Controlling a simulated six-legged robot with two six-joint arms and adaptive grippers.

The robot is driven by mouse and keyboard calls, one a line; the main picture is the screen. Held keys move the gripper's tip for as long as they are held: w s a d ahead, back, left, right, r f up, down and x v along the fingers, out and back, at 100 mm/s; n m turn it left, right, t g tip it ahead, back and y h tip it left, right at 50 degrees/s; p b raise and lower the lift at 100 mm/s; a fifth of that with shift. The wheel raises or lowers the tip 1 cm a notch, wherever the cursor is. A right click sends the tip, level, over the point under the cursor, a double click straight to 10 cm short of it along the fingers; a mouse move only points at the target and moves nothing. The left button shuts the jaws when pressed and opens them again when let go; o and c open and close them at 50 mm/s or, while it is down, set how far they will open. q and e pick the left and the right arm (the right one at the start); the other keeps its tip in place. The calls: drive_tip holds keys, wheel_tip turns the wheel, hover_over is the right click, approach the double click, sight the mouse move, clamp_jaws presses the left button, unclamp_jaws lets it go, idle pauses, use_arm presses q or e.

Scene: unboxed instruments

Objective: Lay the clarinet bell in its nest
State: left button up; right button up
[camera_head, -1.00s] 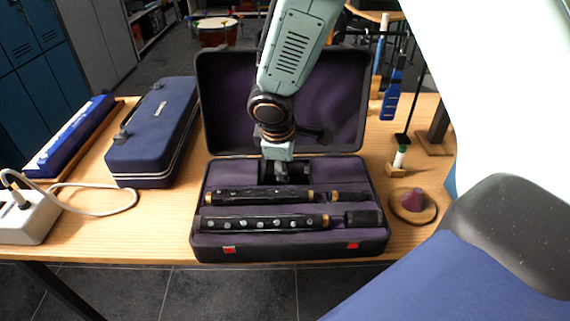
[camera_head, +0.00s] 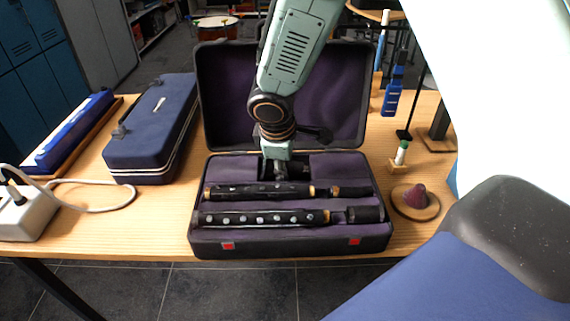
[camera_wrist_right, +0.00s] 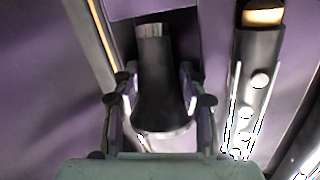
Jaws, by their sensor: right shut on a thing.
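The clarinet bell (camera_wrist_right: 165,85), black with a silvery ring at its narrow end and a bright rim at its flared end, lies between the fingers of my right gripper (camera_wrist_right: 158,88) in the right wrist view. The gripper is shut on it. In the head view my right gripper (camera_head: 279,170) points down at the back part of the open case (camera_head: 290,245), at a dark recess (camera_head: 298,165) in the purple lining. The gripper largely hides the bell there. I cannot tell whether the bell touches the nest floor. My left gripper is not in view.
Two black clarinet joints, the rear one (camera_head: 258,191) and the front one (camera_head: 265,218), lie in front of the gripper. The raised lid (camera_head: 345,95) stands behind. A closed blue case (camera_head: 150,135) is left; a maroon cone on a wooden disc (camera_head: 415,197) is right.

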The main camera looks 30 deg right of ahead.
drive_tip(key=o, duration=1.4)
drive_tip(key=shift+s+f, duration=0.35)
drive_tip(key=shift+f, duration=0.05)
drive_tip(key=shift+r, duration=0.1)
drive_tip(key=shift+r, duration=0.2)
drive_tip(key=v, duration=1.1)
drive_tip(key=shift+a+r, duration=0.2)
drive_tip(key=shift+r, duration=0.15)
drive_tip(key=shift+r, duration=0.1)
